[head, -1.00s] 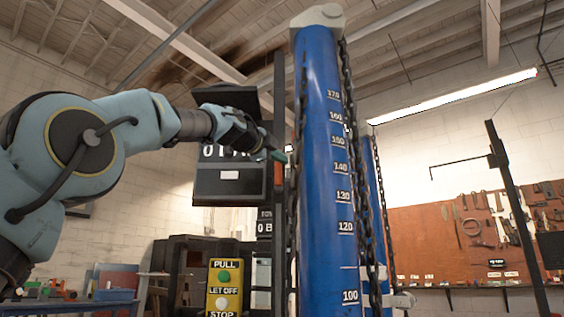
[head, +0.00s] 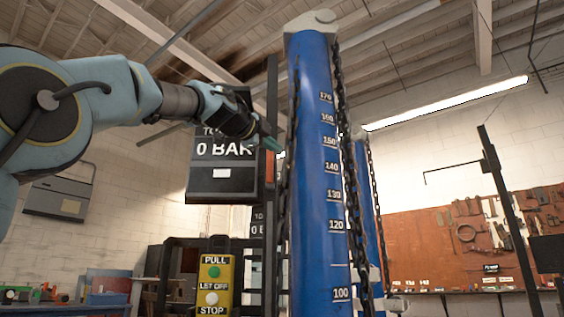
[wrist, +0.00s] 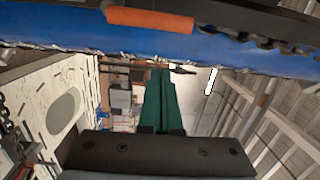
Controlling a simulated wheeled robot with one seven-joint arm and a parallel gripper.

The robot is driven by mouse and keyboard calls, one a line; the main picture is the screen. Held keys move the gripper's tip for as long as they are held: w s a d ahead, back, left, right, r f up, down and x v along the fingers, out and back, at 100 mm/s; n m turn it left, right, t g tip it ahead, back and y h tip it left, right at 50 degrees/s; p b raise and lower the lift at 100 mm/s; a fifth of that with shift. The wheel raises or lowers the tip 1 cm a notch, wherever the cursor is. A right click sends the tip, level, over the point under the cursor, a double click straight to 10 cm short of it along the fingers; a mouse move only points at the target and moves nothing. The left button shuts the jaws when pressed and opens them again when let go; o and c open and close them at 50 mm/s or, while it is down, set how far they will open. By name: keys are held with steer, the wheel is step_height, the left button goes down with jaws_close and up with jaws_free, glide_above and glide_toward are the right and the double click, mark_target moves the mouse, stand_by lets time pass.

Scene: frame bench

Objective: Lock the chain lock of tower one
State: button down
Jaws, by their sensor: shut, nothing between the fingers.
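Tower one appears to be the near blue column (head: 315,190), with painted height numbers and dark chains (head: 343,130) down its sides. A small orange part (head: 270,166) shows on the dark upright left of it; it may be the lock's handle. In the wrist view an orange bar (wrist: 150,18) on a dark strip lies across the top, above the blue column (wrist: 60,35). My gripper (head: 276,146) is shut and empty, its green fingers close to the column's left chain and just above the orange part. Contact cannot be told. The fingers also show in the wrist view (wrist: 160,105).
A display reading 0 BAR (head: 222,172) hangs behind and below my gripper. A yellow PULL / LET OFF / STOP button box (head: 213,283) stands lower left. A second blue column (head: 371,220) is behind the first. A tool board (head: 465,235) is on the right wall.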

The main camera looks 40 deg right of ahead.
steer(key=shift+b+v, duration=0.7)
steer(key=shift+v, duration=1.3)
steer(key=shift+r, duration=0.1)
